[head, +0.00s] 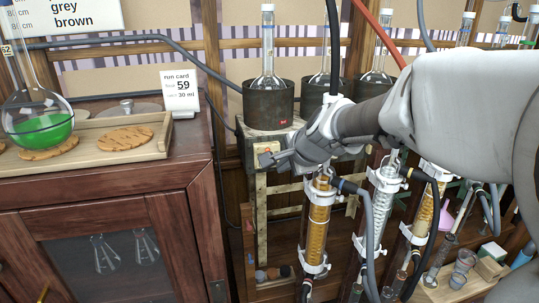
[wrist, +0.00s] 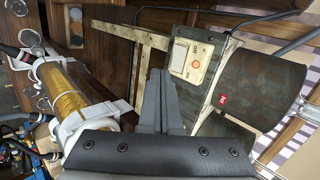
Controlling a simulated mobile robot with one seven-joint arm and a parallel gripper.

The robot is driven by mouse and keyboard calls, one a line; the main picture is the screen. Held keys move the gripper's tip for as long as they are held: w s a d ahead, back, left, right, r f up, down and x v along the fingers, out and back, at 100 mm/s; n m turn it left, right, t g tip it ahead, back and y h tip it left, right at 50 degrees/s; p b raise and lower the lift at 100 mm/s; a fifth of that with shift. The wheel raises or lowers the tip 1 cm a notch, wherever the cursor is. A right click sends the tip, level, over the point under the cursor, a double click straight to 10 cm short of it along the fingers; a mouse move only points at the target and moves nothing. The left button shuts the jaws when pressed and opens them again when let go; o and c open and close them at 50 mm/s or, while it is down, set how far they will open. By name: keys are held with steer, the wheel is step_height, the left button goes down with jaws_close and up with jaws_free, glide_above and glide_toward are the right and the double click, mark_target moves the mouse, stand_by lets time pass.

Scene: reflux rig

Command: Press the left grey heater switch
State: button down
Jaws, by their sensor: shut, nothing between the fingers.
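The left heater (head: 268,105) is a dark mantle holding a round flask, on a worn metal stand. In the wrist view, a cream panel (wrist: 191,80) on this stand carries a pale grey rocker switch (wrist: 179,55) and a round orange-red lamp (wrist: 194,66). Contact is not visible.
An amber-filled glass column (head: 319,215) with clamps and hoses stands just right of and below my gripper; it is close in the wrist view (wrist: 68,92). A wooden cabinet (head: 110,190) with a tray and green flask (head: 38,122) is at left.

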steer(key=v, duration=0.7)
steer(key=shift+s+r+p, duration=0.25)
steer(key=shift+r+p, duration=0.05)
steer(key=shift+p, duration=0.1)
steer(key=shift+d, duration=0.15)
